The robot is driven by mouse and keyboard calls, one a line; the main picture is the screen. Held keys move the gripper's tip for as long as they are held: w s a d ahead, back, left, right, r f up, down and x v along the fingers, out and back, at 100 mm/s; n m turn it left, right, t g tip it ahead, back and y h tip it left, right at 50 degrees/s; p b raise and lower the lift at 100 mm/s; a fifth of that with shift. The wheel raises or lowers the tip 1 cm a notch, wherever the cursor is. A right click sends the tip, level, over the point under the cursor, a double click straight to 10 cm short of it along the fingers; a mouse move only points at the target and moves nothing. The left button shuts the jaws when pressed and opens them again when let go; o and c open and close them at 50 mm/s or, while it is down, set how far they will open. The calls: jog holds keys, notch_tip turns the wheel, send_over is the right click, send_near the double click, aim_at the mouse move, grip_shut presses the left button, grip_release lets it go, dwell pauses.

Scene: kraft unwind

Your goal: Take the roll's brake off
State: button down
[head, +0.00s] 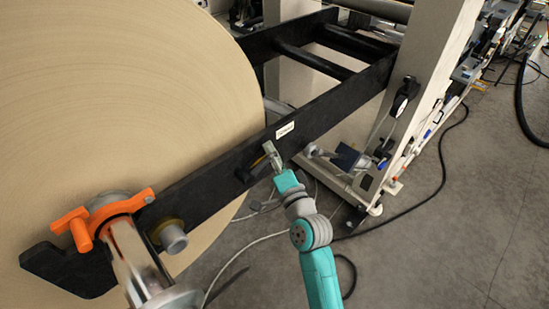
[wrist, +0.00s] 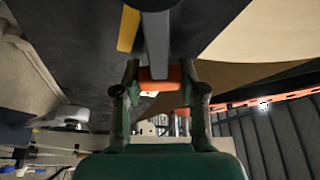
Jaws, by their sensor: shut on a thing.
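The large kraft roll (head: 120,90) fills the left of the head view, beside a black arm (head: 330,102) of the stand. The brake lever is a grey bar (wrist: 156,42) with an orange end (wrist: 158,80) in the wrist view, running down from a round dark hub at the top edge. A yellow strip (wrist: 128,28) lies beside it on the black arm. My gripper (head: 270,152) is at the side of the black arm and mostly hides the lever in the head view. In the wrist view its fingers (wrist: 158,88) are shut on the lever's orange end.
An orange clamp (head: 100,213) sits around the shiny shaft (head: 135,262) at lower left. A grey knob (head: 173,238) sticks out of the black arm beside it. A pale machine frame (head: 425,70) stands at right. Cables (head: 455,125) lie on the floor, which is otherwise open at right.

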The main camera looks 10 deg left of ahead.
aim_at(261, 138)
jog(key=r+n, duration=0.1)
jog(key=s+r+n+y, duration=0.1)
jog(key=n, duration=0.1)
jog(key=a+r+n+y, duration=0.1)
jog(key=n, duration=0.1)
jog(key=shift+s+a, duration=0.1)
jog(key=shift+s, duration=0.2)
jog(key=n+y, duration=0.1)
jog(key=n, duration=0.1)
jog(key=s+a+r+n, duration=0.1)
jog(key=shift+s+n+y, duration=0.15)
jog(key=shift+n+y, duration=0.25)
jog(key=shift+s+a+r+n+g+y, duration=0.25)
jog(key=shift+s+a+n+y, duration=0.1)
jog(key=shift+n, duration=0.45)
jog(key=shift+s+a+r+n+g+y, duration=0.15)
jog(key=shift+s+a+n+g+y, duration=0.15)
jog(key=shift+n, duration=0.5)
jog(key=shift+d, duration=0.1)
jog(key=c, duration=0.6)
grip_release()
jog(key=shift+c, duration=0.2)
jog(key=v, duration=1.2)
jog(key=shift+f, duration=0.15)
